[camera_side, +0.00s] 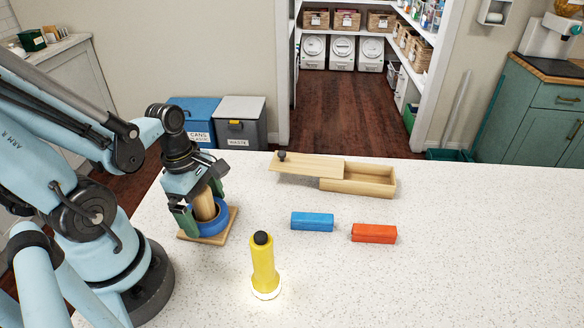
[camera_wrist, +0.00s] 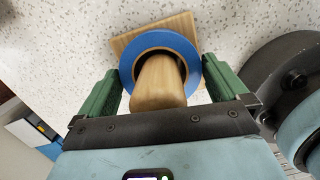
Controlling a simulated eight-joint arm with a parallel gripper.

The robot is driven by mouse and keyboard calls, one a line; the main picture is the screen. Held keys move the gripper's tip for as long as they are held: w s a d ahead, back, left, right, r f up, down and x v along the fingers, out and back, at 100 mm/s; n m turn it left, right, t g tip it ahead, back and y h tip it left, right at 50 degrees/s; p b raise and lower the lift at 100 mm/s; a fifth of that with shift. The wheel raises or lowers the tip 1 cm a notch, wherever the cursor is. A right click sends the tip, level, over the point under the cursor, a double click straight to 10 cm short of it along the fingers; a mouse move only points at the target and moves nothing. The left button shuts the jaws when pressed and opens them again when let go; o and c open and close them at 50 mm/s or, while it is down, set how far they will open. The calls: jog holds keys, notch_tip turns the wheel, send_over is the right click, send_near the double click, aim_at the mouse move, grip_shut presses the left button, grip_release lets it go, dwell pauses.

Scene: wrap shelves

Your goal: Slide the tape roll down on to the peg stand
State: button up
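The blue tape roll (camera_side: 212,229) sits around the wooden peg (camera_side: 204,205), low down by the square wooden base (camera_side: 232,225) of the peg stand. In the wrist view the tape roll (camera_wrist: 128,69) rings the peg (camera_wrist: 160,85), and part of the base (camera_wrist: 130,41) shows beyond it. My gripper (camera_side: 203,212) points down over the stand, with the peg top between its green fingers. In the wrist view the fingers of my gripper (camera_wrist: 160,72) lie against opposite sides of the roll, with no clear gap. Any small gap under the roll is hidden.
A yellow bottle-like object (camera_side: 263,266) with a black top stands front right of the stand. The right countertop is clear.

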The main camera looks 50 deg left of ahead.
jog(key=shift+r, duration=0.1)
notch_tip(320, 180, up, 12)
jog(key=s+a, duration=0.1)
jog(key=shift+a, duration=0.25)
dwell(0.9)
jog(key=shift+w+f+m, duration=0.3)
jog(key=shift+w+m, duration=0.15)
jog(key=shift+m, duration=0.45)
jog(key=w+d+m+t, duration=0.3)
jog(key=w+m, duration=0.2)
jog(key=m, duration=0.6)
jog(key=w+d+m+t+y, duration=0.1)
jog(key=w+d+m+t, duration=0.2)
jog(key=w+m, duration=0.3)
jog(key=m, duration=0.5)
jog(key=shift+m, duration=0.4)
